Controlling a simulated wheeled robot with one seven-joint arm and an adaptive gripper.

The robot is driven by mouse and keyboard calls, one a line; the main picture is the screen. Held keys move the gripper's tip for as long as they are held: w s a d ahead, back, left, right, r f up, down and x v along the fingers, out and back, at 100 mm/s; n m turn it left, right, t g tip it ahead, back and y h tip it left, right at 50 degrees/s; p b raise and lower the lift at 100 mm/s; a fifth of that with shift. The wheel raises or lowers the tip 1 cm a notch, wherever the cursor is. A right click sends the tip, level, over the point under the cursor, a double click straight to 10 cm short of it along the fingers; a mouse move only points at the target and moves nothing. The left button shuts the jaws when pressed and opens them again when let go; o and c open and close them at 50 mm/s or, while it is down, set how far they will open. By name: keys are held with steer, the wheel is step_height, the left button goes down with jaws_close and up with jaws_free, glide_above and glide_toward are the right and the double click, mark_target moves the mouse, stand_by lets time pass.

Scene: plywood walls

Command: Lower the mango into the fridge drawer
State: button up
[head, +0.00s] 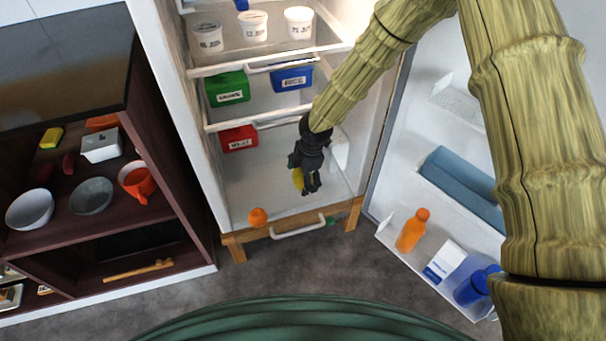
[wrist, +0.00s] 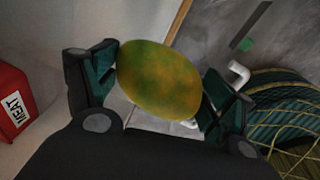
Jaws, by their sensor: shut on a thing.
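The mango (wrist: 160,78) is yellow-green with an orange tinge and sits between the two fingers of my gripper (wrist: 160,92) in the wrist view. In the head view my gripper (head: 307,181) hangs inside the lower part of the open fridge, shut on the mango (head: 297,179), which is mostly hidden there. The fridge drawer, with a white handle (head: 298,228), is at the bottom of the fridge, below and in front of the gripper. The mango looks held above it; the exact gap cannot be told.
An orange (head: 258,217) is by the drawer's left front, and a small green thing (head: 330,220) is at its right. A red meat box (head: 239,138) is left of the gripper. The open fridge door holds an orange bottle (head: 412,230). A dark shelf unit (head: 110,236) stands left.

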step_height(320, 180, down, 8)
steer(key=b, duration=0.2)
steer(key=shift+b, duration=0.35)
stand_by(1.3)
steer(key=shift+f+b, duration=1.05)
steer(key=shift+f, duration=1.85)
stand_by(2.9)
